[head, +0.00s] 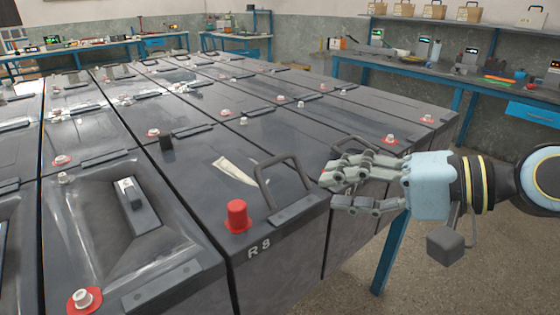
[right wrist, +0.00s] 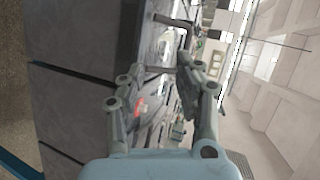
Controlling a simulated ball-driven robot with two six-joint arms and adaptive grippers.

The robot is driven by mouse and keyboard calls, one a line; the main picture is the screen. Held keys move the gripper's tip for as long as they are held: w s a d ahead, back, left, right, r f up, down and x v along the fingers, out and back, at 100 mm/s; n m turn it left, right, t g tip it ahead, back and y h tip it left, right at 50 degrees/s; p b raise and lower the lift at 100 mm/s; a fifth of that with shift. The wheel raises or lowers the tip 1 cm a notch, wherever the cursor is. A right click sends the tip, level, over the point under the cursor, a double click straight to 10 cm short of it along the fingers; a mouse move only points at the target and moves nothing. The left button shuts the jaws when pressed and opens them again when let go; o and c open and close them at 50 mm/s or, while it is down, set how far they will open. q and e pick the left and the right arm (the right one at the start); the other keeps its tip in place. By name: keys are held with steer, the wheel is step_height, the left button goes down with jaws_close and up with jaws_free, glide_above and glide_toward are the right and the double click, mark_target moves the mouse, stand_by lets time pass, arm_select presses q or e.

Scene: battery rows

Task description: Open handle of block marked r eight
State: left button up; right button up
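The block marked R 8 (head: 290,238) is a dark grey battery at the front right of the rows, with white lettering on its front face. Its handle (head: 268,190) is a grey loop that stands raised from a flat bracket on the top front edge. My right gripper (head: 333,186) is just right of the handle, apart from it, with its fingers pointing left. Its fingers are spread and empty. The right wrist view shows the same open fingers (right wrist: 153,75) with a gap between them. My left gripper is not in view.
A red terminal cap (head: 237,215) and a pale label (head: 235,171) are on the block's top. Several similar batteries stand close behind and to the left, one with a recessed top (head: 122,235). A blue-legged workbench (head: 430,72) runs along the back right. Floor is clear at the lower right.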

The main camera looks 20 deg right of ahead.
mark_target(281, 160)
steer(key=w+a, duration=0.2)
steer(key=w, duration=0.1)
steer(key=w+a+m, duration=0.1)
steer(key=w+a, duration=0.1)
steer(key=w, duration=0.1)
steer(key=w+a+m+t, duration=0.1)
steer(key=w+a, duration=0.1)
steer(key=w, duration=0.1)
steer(key=shift+w+a+r+y, duration=0.1)
steer(key=shift+a+r+y, duration=0.1)
steer(key=shift+y, duration=0.2)
steer(key=shift+c, duration=0.2)
jaws_close()
